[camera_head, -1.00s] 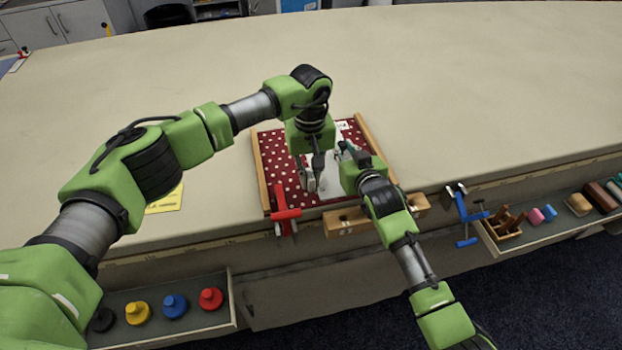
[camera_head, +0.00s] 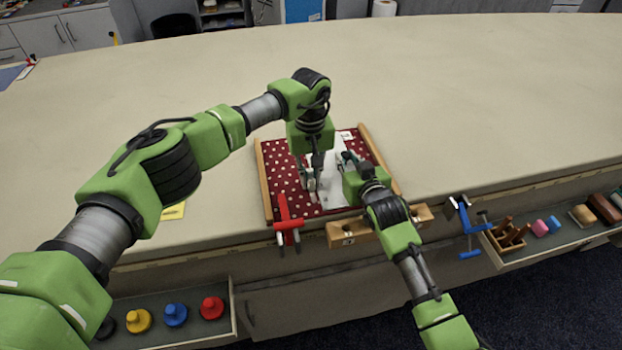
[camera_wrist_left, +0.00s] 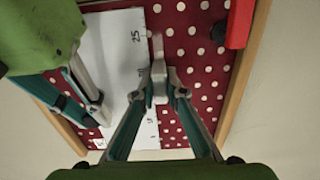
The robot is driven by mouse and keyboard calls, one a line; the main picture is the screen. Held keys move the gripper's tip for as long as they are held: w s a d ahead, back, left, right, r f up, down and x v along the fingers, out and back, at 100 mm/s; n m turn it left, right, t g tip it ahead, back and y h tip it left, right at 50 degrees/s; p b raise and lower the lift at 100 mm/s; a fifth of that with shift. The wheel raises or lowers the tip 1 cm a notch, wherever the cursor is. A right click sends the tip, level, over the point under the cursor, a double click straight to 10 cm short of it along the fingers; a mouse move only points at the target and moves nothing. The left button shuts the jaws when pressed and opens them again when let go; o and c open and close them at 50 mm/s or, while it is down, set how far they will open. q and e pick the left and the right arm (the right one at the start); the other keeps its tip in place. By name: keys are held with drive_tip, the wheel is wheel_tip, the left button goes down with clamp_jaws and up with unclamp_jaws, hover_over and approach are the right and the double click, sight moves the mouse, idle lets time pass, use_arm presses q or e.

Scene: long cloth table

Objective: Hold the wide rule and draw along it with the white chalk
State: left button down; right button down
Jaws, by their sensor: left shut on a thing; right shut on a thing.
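The wide rule (camera_head: 332,190) is a white strip with black numbers, lying on the red cloth with white dots (camera_head: 286,185). It also shows in the left wrist view (camera_wrist_left: 118,40). My left gripper (camera_head: 314,190) is shut on a thin pale stick, which looks like the white chalk (camera_wrist_left: 158,46), beside the rule's numbered edge. Whether the chalk touches the cloth is unclear. My right gripper (camera_head: 347,160) is shut over the rule, on the side away from the numbers in the left wrist view (camera_wrist_left: 92,108). What lies between its fingers is mostly hidden.
Wooden side strips (camera_head: 264,185) border the cloth. A red clamp (camera_head: 287,222) stands at its front left, close to my left gripper. A wooden block (camera_head: 348,236) sits at the table edge, with a blue clamp (camera_head: 466,225) to the right. The table behind is clear.

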sight(316, 205)
use_arm(q)
drive_tip(key=shift+w+a, duration=0.1)
drive_tip(key=shift+w, duration=0.05)
drive_tip(key=shift+w+a+r, duration=0.1)
drive_tip(key=shift+w+a, duration=0.2)
drive_tip(key=shift+w, duration=0.6)
drive_tip(key=shift+w+a, duration=0.25)
drive_tip(key=shift+w, duration=0.65)
drive_tip(key=shift+s, duration=0.15)
drive_tip(key=shift+s+d+f, duration=0.1)
drive_tip(key=shift+s+d, duration=0.05)
drive_tip(key=shift+s, duration=0.35)
drive_tip(key=shift+s+d+f, duration=0.1)
drive_tip(key=shift+s+d, duration=0.05)
drive_tip(key=shift+s, duration=0.3)
drive_tip(key=shift+s+d, duration=0.3)
drive_tip(key=shift+s, duration=0.6)
drive_tip(key=shift+s+d+r, duration=0.1)
drive_tip(key=shift+s+d, duration=0.1)
drive_tip(key=shift+s, duration=0.25)
drive_tip(key=shift+s+d+r, duration=0.1)
drive_tip(key=shift+s+d, duration=0.05)
drive_tip(key=shift+s, duration=0.3)
drive_tip(key=shift+s, duration=0.1)
